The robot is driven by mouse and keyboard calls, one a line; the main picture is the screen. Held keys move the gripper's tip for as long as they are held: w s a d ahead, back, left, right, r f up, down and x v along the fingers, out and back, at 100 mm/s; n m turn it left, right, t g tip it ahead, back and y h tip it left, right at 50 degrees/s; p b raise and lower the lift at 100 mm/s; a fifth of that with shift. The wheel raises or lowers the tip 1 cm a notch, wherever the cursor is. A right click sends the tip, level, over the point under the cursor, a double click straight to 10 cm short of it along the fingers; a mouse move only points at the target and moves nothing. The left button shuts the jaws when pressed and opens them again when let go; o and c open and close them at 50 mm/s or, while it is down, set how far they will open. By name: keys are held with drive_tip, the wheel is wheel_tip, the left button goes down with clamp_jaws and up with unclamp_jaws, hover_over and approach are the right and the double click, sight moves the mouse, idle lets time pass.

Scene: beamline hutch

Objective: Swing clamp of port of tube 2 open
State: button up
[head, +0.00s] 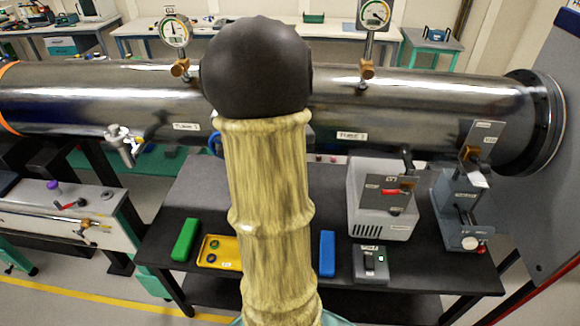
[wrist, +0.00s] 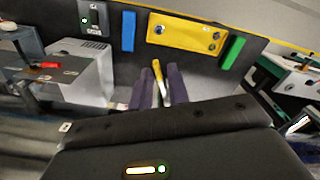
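In the wrist view, the two purple fingers of my gripper (wrist: 159,88) point away from the camera, with a narrow gap between them. A slim yellow bar (wrist: 156,82), which looks like a lever, shows in that gap. I cannot tell whether the fingers touch it. In the head view, my arm covers the middle of the long steel tube (head: 425,108), and my gripper is hidden. A part of a blue ring (head: 215,144) shows beside my arm. No clamp can be made out there.
The dark bench holds a green block (head: 185,240), yellow tray (head: 211,258), blue block (head: 327,254), switch box (head: 371,264) and grey box (head: 368,222) with a red handle. Two gauges (head: 175,32) (head: 374,14) stand on the tube. A bracketed device (head: 460,215) stands right.

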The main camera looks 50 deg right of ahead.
drive_tip(key=shift+o, duration=0.7)
drive_tip(key=shift+a, duration=0.1)
drive_tip(key=shift+s, duration=0.1)
wheel_tip(320, 180, up, 17)
drive_tip(key=b, duration=0.2)
drive_tip(key=shift+r, duration=0.15)
